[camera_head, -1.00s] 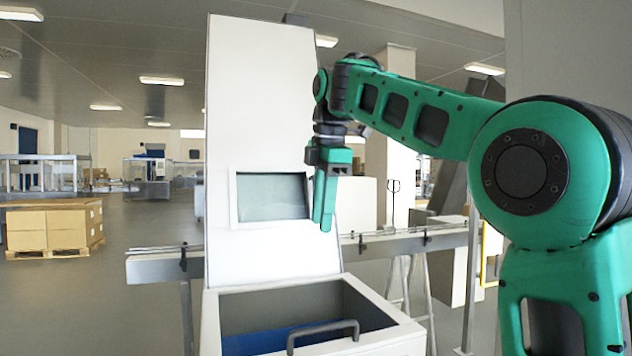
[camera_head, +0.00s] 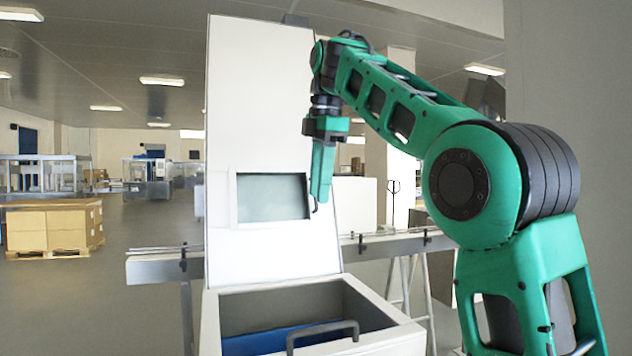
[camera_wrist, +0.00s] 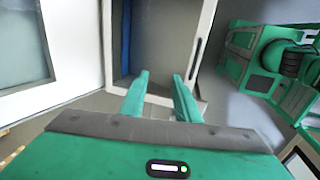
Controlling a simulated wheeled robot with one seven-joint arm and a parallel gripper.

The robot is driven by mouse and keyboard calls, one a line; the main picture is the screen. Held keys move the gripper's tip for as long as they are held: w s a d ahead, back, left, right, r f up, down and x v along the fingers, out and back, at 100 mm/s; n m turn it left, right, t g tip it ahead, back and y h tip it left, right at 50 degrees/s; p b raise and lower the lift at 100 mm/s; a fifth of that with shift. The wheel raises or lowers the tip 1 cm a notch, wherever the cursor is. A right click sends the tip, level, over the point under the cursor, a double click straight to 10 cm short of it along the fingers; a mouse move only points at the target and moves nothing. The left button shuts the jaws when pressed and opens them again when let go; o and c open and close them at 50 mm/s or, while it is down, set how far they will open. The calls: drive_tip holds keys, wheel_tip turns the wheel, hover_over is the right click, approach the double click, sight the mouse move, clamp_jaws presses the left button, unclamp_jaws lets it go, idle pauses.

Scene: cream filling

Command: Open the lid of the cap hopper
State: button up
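The cap hopper is a tall white machine (camera_head: 258,110) with a windowed panel (camera_head: 271,197) in its front and a white bin (camera_head: 370,342) at its foot. The bin's top is open, showing a dark interior with blue inside. A grey bar handle (camera_head: 322,327) sits at the bin's front; it also shows in the wrist view (camera_wrist: 197,56). My gripper (camera_head: 320,200) points down beside the window's right edge, above the bin. A small dark hooked piece (camera_head: 315,208) shows by its tips. In the wrist view its two green fingers (camera_wrist: 160,76) are apart with nothing between them.
A grey conveyor rail (camera_head: 395,244) runs behind the machine on both sides. Boxes on a pallet (camera_head: 55,228) stand far left on open floor. A grey wall (camera_head: 570,80) is close on the right.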

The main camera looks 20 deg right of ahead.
drive_tip(key=shift+w+r, duration=0.25)
drive_tip(key=shift+r, duration=0.7)
drive_tip(key=shift+d+f, duration=0.1)
